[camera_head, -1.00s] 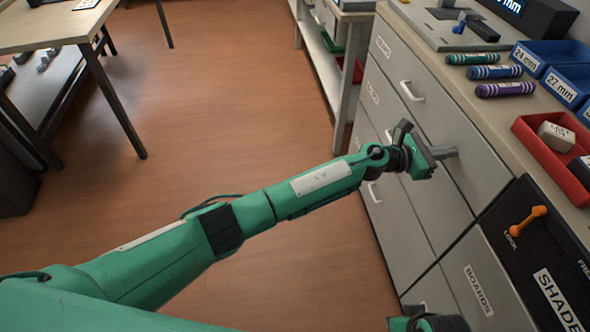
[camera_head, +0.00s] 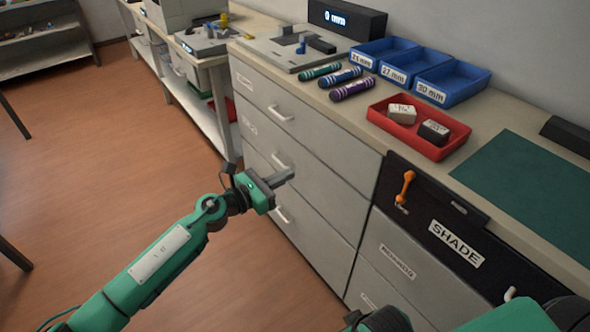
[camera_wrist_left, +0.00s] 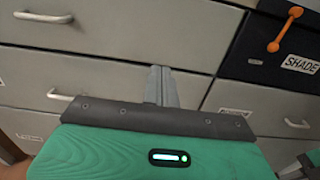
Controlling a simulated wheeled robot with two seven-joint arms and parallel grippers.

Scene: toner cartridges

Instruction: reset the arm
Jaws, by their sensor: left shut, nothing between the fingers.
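My left arm comes in from the lower left of the head view. Its gripper (camera_head: 281,178) is shut and empty, in front of the grey drawer cabinet (camera_head: 330,180). In the left wrist view the closed fingers (camera_wrist_left: 161,87) point at the drawer fronts; I cannot tell whether they touch them. Part of my right arm (camera_head: 385,320) shows at the bottom right of the head view, but its fingers are not seen.
On the counter lie green (camera_head: 319,72), blue (camera_head: 341,77) and purple (camera_head: 352,90) cartridges, blue bins (camera_head: 452,95) and a red tray (camera_head: 375,113) with two blocks. A black SHADE panel (camera_head: 420,214) has an orange lever (camera_head: 405,187). Open floor (camera_head: 120,150) lies left.

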